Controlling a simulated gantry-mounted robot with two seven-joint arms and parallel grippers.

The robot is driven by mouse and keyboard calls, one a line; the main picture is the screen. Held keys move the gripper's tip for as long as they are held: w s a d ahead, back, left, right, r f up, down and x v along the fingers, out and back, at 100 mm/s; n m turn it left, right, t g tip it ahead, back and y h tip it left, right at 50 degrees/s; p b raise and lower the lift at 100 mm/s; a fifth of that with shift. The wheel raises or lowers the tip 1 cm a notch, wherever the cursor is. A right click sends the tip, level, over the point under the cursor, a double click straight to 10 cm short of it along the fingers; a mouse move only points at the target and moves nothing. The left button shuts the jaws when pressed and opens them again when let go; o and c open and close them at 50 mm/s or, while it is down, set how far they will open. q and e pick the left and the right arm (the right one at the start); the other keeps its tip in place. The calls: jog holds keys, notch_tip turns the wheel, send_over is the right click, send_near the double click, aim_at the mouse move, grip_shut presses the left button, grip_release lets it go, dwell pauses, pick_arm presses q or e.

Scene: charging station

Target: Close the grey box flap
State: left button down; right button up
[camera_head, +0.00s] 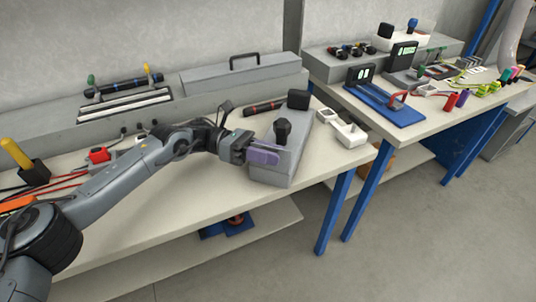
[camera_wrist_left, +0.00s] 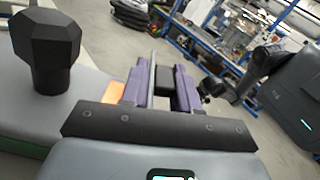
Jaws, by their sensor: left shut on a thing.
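The grey box (camera_head: 297,140) stands at the front right of the near bench, with a black knob (camera_head: 282,130) on its top. The knob also shows large at the left of the left wrist view (camera_wrist_left: 46,42). My left gripper (camera_head: 263,155), with purple fingers, is at the box's left side in the head view. In the left wrist view it is shut on a thin grey edge (camera_wrist_left: 153,68), which appears to be the box flap; the fingers hide most of it.
White blocks (camera_head: 345,130) stand right of the box. A dark red-and-black cylinder (camera_head: 263,107) lies behind it. A long grey case (camera_head: 240,75) with a black handle is at the back. A second bench (camera_head: 415,125) stands to the right, across a gap. A screwdriver with yellow handle (camera_head: 15,152) is far left.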

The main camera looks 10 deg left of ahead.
pick_arm(q)
jog(key=shift+w+n, duration=0.15)
jog(key=shift+n, duration=0.25)
